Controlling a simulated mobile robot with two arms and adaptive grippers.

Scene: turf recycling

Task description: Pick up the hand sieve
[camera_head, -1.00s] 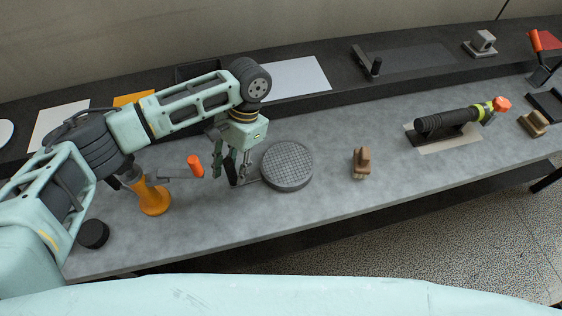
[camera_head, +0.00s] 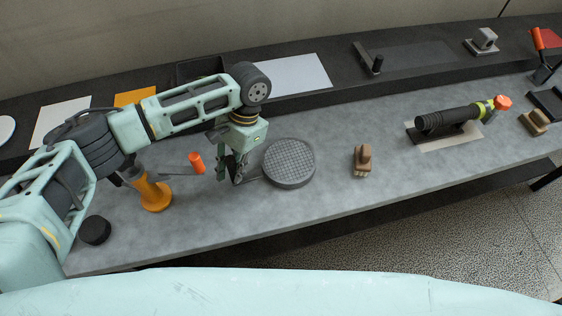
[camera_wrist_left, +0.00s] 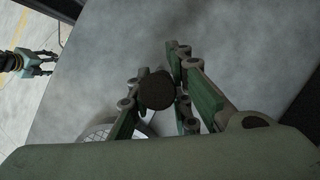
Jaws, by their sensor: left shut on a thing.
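The hand sieve (camera_head: 289,163) is a round dark grey pan with a mesh top, at the middle of the grey bench in the head view. Its handle points left to my left gripper (camera_head: 231,170), which is shut on it, fingers pointing down. In the left wrist view the dark round handle end (camera_wrist_left: 157,90) sits between the fingers, and part of the mesh (camera_wrist_left: 98,132) shows at lower left. I cannot tell whether the sieve is clear of the bench. My right gripper (camera_wrist_left: 45,63) shows at the upper left of the wrist view, apart from the sieve, its fingers spread.
An orange stand (camera_head: 155,195), an orange-handled tool (camera_head: 196,162) and a black puck (camera_head: 95,230) lie left of the sieve. A wooden brush (camera_head: 363,160) stands to its right, then a black tool with an orange knob (camera_head: 450,121). Bench between them is free.

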